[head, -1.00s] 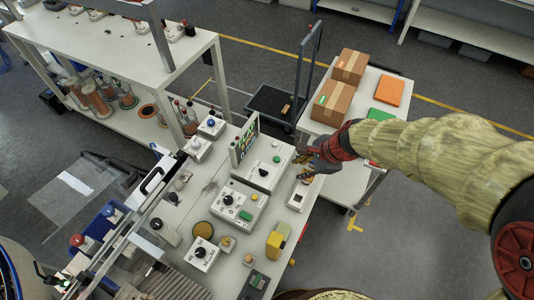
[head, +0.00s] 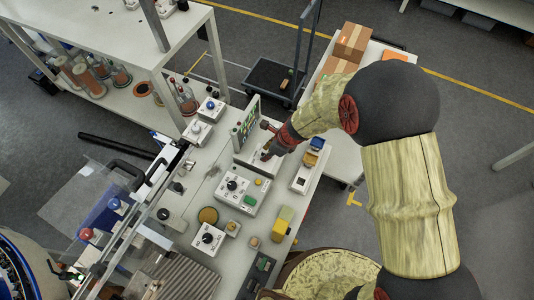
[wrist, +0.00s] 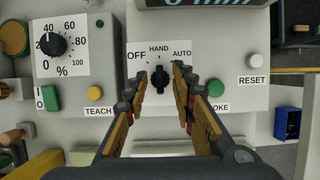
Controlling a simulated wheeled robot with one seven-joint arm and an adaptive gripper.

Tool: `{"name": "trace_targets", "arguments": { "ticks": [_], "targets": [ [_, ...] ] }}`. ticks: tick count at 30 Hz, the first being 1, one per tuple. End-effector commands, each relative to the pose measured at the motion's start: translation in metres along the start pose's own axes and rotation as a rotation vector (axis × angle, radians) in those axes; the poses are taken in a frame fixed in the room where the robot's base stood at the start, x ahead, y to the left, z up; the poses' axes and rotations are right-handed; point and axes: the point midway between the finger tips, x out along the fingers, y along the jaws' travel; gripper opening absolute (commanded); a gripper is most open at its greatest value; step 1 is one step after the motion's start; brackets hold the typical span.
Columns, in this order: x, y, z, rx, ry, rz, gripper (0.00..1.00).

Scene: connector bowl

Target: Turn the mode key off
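The mode key (wrist: 160,79) is a small black knob on a light grey panel (wrist: 225,110), labelled OFF, HAND and AUTO. In the wrist view its handle stands about upright, toward HAND. My gripper (wrist: 160,73) is open, with one yellow-padded finger on each side of the key. I see gaps between the fingers and the key; how far the fingertips are above the panel I cannot tell. In the head view my gripper (head: 268,152) is over the panel box with the upright screen (head: 246,122), and it hides the key there.
A green button (wrist: 215,88) and a RESET button (wrist: 255,59) sit right of the key. A dial (wrist: 53,44) and a yellow TEACH button (wrist: 94,93) are to the left. In the head view, a yellow device (head: 283,224) stands on the bench's near side.

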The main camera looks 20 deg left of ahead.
Motion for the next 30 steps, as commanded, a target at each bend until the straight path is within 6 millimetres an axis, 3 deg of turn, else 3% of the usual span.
{"name": "trace_targets", "arguments": {
  "ticks": [11,24,30],
  "targets": [
    [0.0069,-0.0003,0.0001,0.0,0.0,-0.001,0.26],
    [0.0067,-0.0003,0.0001,-0.001,0.0,-0.001,0.01],
    [0.0067,-0.0004,0.0001,-0.001,0.0,-0.001,0.0]
  ]
}}
